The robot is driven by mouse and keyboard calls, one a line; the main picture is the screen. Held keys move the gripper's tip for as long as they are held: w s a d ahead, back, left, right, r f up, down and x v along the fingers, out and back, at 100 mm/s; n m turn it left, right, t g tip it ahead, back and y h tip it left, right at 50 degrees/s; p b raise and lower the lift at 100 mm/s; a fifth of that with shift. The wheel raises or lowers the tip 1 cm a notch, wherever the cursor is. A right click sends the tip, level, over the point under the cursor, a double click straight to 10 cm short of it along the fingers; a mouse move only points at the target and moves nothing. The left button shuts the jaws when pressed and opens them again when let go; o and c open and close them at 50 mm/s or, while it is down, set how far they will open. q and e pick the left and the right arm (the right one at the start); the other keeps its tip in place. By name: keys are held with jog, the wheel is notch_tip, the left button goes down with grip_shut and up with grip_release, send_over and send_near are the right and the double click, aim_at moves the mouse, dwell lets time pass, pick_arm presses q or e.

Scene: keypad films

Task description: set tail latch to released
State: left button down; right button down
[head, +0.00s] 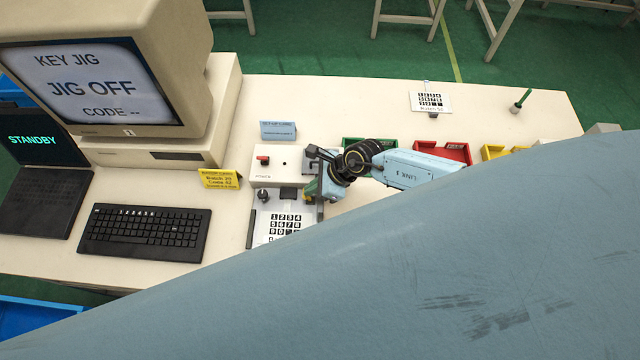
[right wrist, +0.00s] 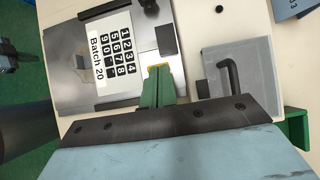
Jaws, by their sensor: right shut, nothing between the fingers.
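The key jig's metal bed (right wrist: 75,65) holds a keypad film (right wrist: 112,55) marked Batch 20. The film also shows in the head view (head: 287,222). In the right wrist view a small black block (right wrist: 166,40) sits at the film's right edge, and a black hooked piece (right wrist: 230,78) lies on a grey plate (right wrist: 255,70). I cannot tell which part is the tail latch or how it is set. My right gripper (right wrist: 158,70) is shut and empty, its green fingertips just below the block; contact is unclear. In the head view it is over the jig's right side (head: 312,190). My left gripper is out of view.
The jig's white box (head: 285,160) has a red switch (head: 262,159). The monitor (head: 90,85) reads JIG OFF. A keyboard (head: 145,232) and laptop (head: 40,170) stand left. Green (head: 365,144) and red (head: 445,151) bins stand right. My blue arm link hides the front right.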

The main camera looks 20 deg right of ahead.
jog(key=shift+r+p, duration=0.8)
jog(key=shift+s+d+r, duration=0.1)
jog(key=shift+d, duration=0.2)
jog(key=p+v, duration=0.1)
jog(key=v, duration=1.1)
jog(key=shift+r+p, duration=0.25)
jog(key=shift+p, duration=0.1)
jog(key=shift+s, duration=0.2)
